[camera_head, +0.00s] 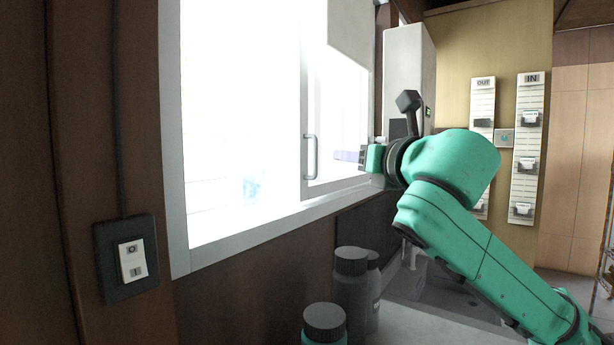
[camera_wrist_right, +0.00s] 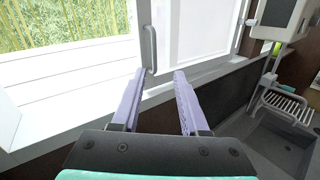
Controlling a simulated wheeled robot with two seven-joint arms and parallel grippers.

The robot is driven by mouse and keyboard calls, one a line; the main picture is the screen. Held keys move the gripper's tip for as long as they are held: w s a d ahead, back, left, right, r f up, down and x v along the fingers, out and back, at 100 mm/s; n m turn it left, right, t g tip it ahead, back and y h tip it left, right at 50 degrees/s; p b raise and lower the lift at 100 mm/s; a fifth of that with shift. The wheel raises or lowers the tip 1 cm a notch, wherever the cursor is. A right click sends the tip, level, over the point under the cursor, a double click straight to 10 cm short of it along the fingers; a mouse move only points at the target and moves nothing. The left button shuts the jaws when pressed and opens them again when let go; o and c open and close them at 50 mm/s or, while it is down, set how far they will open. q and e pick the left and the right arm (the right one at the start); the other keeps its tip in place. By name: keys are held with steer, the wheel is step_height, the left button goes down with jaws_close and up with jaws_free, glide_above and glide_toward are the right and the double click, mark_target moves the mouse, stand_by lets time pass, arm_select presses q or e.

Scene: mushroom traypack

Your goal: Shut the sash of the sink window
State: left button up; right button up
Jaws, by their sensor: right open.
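The sink window's frame (camera_head: 172,120) fills the left and middle of the head view, very bright. Its sash (camera_head: 342,100) stands at the right side of the frame, and the left part of the window is open. The sash has a vertical bar handle (camera_head: 310,157) on its left edge; the handle also shows in the right wrist view (camera_wrist_right: 150,48). My right gripper (camera_head: 340,156) reaches in from the right, just right of the handle. In the wrist view its two lilac fingers (camera_wrist_right: 157,74) are spread and empty, with the handle beyond them. My left gripper is out of view.
Dark-capped jars (camera_head: 325,322) stand on the counter below the window. A sink (camera_wrist_right: 275,150) with a wire rack (camera_wrist_right: 287,104) lies right of my gripper. A white wall unit (camera_head: 408,70) hangs beside the window. A switch plate (camera_head: 130,262) is at the left.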

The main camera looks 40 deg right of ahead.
steer(key=w+n+p, duration=0.1)
steer(key=n, duration=0.1)
steer(key=p, duration=0.6)
glide_toward(316, 157)
steer(key=w+r, duration=0.1)
steer(key=r, duration=0.1)
arm_select(q)
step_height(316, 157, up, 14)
steer(key=p, duration=0.8)
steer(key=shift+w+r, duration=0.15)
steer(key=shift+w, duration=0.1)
arm_select(e)
steer(key=x, duration=0.2)
steer(key=f+x, duration=0.1)
steer(key=x, duration=0.2)
steer(key=f+x, duration=0.1)
steer(key=x, duration=0.2)
steer(key=shift+d, duration=0.15)
jaws_close()
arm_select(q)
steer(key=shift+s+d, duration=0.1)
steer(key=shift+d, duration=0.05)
arm_select(e)
steer(key=shift+r, duration=0.15)
